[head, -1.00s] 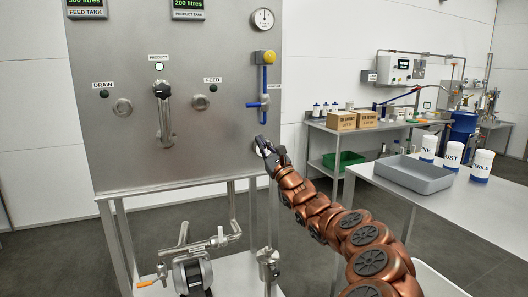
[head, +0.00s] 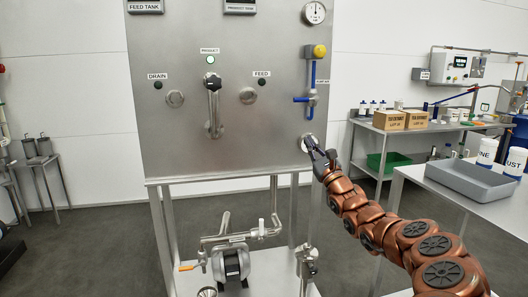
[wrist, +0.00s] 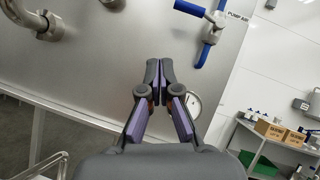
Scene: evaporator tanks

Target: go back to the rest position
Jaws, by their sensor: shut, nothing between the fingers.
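My gripper (head: 322,157) is in front of the lower right corner of the steel panel (head: 240,110) in the head view. In the wrist view my gripper (wrist: 160,66) has its fingertips together with nothing between them, pointing at the panel (wrist: 110,50). A round dial or port (wrist: 193,104) shows behind the right finger; in the head view it is partly hidden by the gripper. The copper arm reaches in from the lower right.
The blue-handled valve (head: 312,85) is above my gripper. A pump (head: 231,263) and pipes sit below the panel. A grey tray (head: 470,180) stands on a table at the right. A bench with cardboard boxes (head: 390,121) is behind. Open floor lies left.

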